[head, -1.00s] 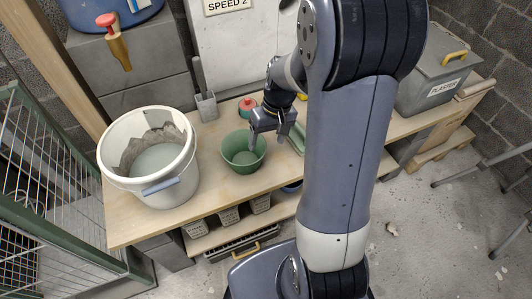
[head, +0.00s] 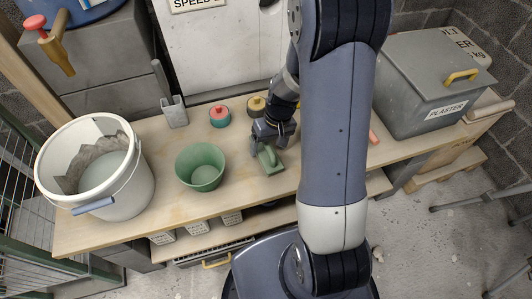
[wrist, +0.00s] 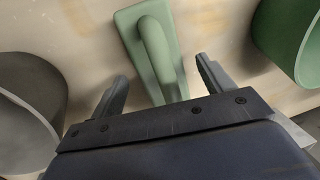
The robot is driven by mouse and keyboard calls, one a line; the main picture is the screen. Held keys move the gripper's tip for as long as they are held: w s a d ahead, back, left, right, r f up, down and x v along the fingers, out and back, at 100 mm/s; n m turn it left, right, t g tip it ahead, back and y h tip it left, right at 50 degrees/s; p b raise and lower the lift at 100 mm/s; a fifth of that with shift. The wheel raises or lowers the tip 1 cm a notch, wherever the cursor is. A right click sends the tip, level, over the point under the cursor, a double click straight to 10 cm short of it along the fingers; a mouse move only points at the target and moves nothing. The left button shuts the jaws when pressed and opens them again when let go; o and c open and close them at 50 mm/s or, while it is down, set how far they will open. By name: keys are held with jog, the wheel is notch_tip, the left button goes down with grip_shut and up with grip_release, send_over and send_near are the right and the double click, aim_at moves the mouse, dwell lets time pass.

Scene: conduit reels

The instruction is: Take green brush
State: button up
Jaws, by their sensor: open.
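The green brush (head: 271,161) is a pale green flat block with a raised, rounded handle. It lies on the wooden bench, right of the green bucket (head: 201,168), partly covered by my gripper (head: 268,150) in the head view. In the wrist view the brush (wrist: 150,45) lies ahead, its handle reaching down between the two fingers of my gripper (wrist: 162,84). The fingers are apart, one on each side of the handle.
The bench (head: 240,200) also holds a white bucket (head: 90,170) at left and a plaster box (head: 430,85) at right. A grey round container (wrist: 25,105) is left in the wrist view.

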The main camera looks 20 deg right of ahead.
jog(key=shift+a+f, duration=0.1)
jog(key=shift+f, duration=0.4)
jog(key=shift+c, duration=0.2)
jog(key=c, duration=1.1)
jog(key=shift+r, duration=0.1)
notch_tip(320, 180, up, 10)
jog(key=shift+p, duration=1)
